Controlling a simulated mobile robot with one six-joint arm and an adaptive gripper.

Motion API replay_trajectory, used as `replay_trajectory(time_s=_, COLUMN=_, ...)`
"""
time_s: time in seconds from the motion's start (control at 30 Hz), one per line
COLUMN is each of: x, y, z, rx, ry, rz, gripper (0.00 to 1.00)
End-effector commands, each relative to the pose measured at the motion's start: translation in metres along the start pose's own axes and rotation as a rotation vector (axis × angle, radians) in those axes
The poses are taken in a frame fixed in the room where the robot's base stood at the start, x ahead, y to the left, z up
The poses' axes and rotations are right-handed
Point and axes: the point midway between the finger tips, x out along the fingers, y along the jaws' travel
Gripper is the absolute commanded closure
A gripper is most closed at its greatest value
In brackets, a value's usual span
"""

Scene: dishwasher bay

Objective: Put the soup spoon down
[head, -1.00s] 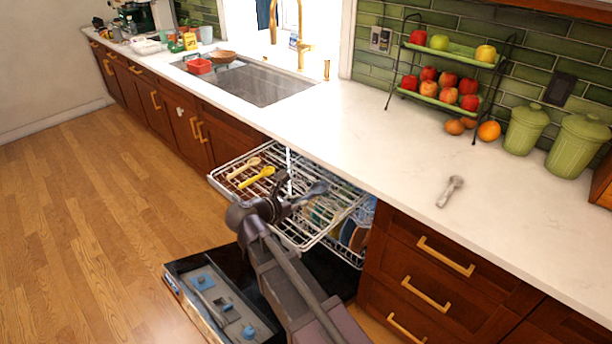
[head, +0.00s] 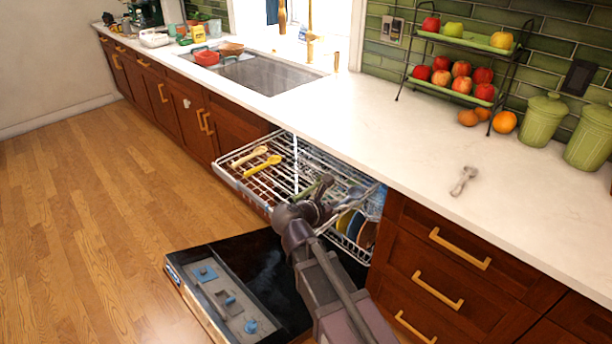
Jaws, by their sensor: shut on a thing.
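The soup spoon appears to be the grey utensil (head: 354,194) at my gripper, with its bowl end pointing up and to the right. My gripper (head: 324,207) is shut on it, over the right part of the pulled-out upper dishwasher rack (head: 228,178). The jaws and the spoon's handle are small and partly hidden by my wrist. I cannot tell whether the spoon touches the rack. A dark green utensil (head: 322,186) shows just behind my gripper.
A wooden spoon (head: 249,156) and a yellow spoon (head: 262,166) lie on the rack's left part. Plates (head: 357,230) stand below, at right. The dishwasher door (head: 262,268) is open. A metal utensil (head: 463,180) lies on the otherwise clear near counter (head: 400,150).

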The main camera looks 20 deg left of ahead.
Motion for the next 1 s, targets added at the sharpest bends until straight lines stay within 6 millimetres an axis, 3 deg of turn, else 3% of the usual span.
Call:
replay_trajectory(time_s=0.03, x=0.013, y=-0.012, z=-0.014, rx=0.002, ry=0.001, rz=-0.001, gripper=1.0)
replay_trajectory(time_s=0.1, x=0.024, y=-0.022, z=-0.021, rx=0.001, ry=0.002, rz=0.0, gripper=1.0)
replay_trajectory(time_s=0.4, x=0.051, y=-0.049, z=-0.036, rx=0.0, ry=0.005, rz=0.004, gripper=1.0)
replay_trajectory(time_s=1.0, x=0.057, y=-0.046, z=-0.036, rx=0.0, ry=0.004, rz=0.004, gripper=1.0)
